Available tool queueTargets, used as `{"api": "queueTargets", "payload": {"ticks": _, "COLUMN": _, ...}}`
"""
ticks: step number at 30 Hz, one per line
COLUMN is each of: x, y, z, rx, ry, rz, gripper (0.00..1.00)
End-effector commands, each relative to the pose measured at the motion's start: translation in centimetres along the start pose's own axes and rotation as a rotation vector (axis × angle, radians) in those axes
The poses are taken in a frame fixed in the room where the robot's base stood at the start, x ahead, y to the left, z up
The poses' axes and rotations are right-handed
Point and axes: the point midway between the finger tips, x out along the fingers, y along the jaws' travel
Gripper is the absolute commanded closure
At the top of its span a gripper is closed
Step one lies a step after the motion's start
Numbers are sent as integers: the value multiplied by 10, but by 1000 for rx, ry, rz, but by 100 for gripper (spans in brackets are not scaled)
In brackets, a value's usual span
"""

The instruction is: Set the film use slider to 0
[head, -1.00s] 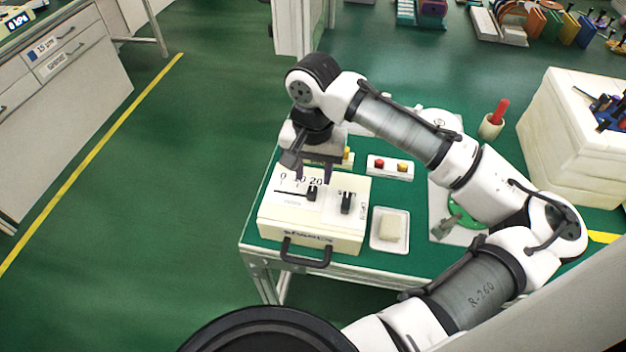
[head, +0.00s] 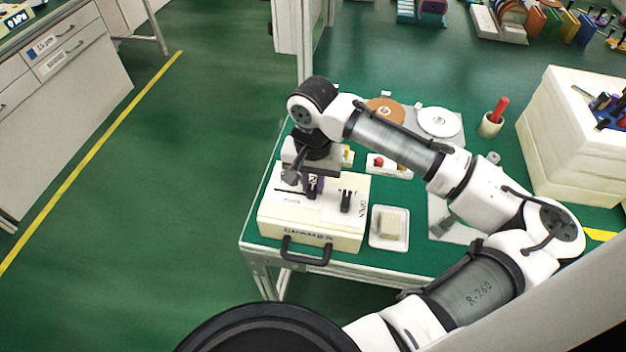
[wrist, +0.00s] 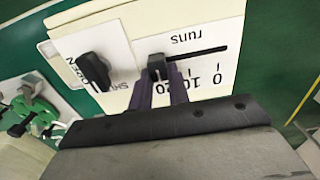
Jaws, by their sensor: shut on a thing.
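A cream box (head: 290,225) stands on the green-topped table, with a slider and a dial on its top. The slider's dark knob (wrist: 157,66) sits at the 20 end of its slot (wrist: 200,52), away from the 0. The wrist view shows the marks 0, 10 and 20 and the word "runs". My gripper (head: 312,192) is lowered onto the slider. In the wrist view its purple fingers (wrist: 160,82) are shut on the knob, one on each side. In the head view my gripper hides much of the scale and most of the knob.
A black rotary dial (wrist: 96,71) marked OPEN is beside the slider. A dark handle (head: 306,252) sticks out from the box front. A white dish (head: 390,245) with a pale block stands to the right. A small button box (head: 400,172) is behind. Floor at left is clear.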

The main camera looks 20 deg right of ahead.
Motion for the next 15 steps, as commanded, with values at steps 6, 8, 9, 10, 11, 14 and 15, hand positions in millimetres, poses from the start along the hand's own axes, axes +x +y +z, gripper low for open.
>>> {"api": "queueTargets", "payload": {"ticks": 6, "x": 0, "y": -1, "z": 0, "rx": 0, "ry": 0, "rz": 0, "gripper": 100}}
{"api": "queueTargets", "payload": {"ticks": 8, "x": -1, "y": -5, "z": 0, "rx": -2, "ry": 0, "rz": -1, "gripper": 100}}
{"api": "queueTargets", "payload": {"ticks": 9, "x": -1, "y": -10, "z": 0, "rx": -5, "ry": -1, "rz": -1, "gripper": 100}}
{"api": "queueTargets", "payload": {"ticks": 10, "x": -2, "y": -15, "z": 0, "rx": -5, "ry": -2, "rz": -2, "gripper": 100}}
{"api": "queueTargets", "payload": {"ticks": 11, "x": -2, "y": -21, "z": 0, "rx": -6, "ry": -3, "rz": -3, "gripper": 100}}
{"api": "queueTargets", "payload": {"ticks": 14, "x": -2, "y": -42, "z": 0, "rx": -6, "ry": -3, "rz": -4, "gripper": 100}}
{"api": "queueTargets", "payload": {"ticks": 15, "x": -3, "y": -50, "z": 0, "rx": -7, "ry": -2, "rz": -4, "gripper": 100}}
